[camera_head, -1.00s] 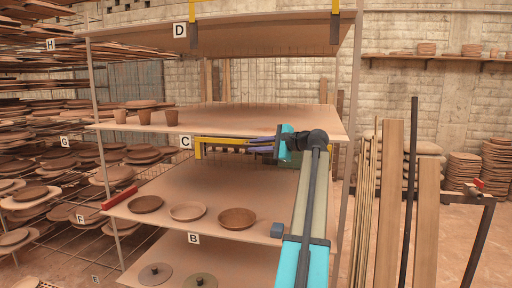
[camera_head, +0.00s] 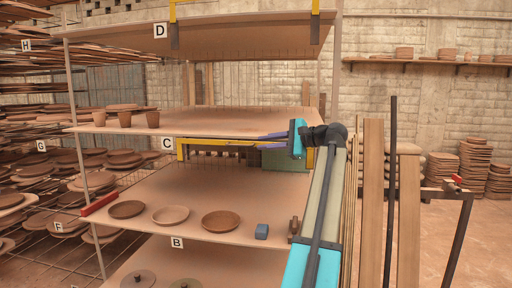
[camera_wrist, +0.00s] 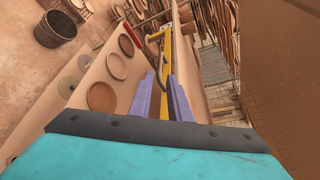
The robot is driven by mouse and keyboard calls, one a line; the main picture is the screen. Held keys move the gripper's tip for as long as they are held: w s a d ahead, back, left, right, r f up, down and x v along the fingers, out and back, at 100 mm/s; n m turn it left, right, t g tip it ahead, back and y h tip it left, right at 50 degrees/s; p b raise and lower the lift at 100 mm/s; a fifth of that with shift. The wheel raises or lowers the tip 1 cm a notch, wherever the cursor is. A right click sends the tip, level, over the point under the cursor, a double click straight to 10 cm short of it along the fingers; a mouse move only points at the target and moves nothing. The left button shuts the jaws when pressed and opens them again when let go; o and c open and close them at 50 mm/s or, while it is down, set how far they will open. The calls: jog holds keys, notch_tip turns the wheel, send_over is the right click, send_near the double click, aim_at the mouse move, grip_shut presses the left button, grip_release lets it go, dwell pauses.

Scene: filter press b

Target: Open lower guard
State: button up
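The lower guard is a yellow bar (camera_head: 222,142) with a short bent-down end at each side, under the front edge of shelf C (camera_head: 215,125). My gripper (camera_head: 263,138) is at the right part of the bar, its purple fingers pointing left along it. In the wrist view the yellow bar (camera_wrist: 162,62) runs away between the two fingertips (camera_wrist: 160,76), which stand apart. Contact with the bar cannot be told. An upper yellow guard (camera_head: 240,10) shows at shelf D.
Three cups stand on shelf C. Upright planks (camera_head: 372,200) and a dark pole (camera_head: 390,190) are right of my arm.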

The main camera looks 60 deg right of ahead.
jog(key=shift+v, duration=1.05)
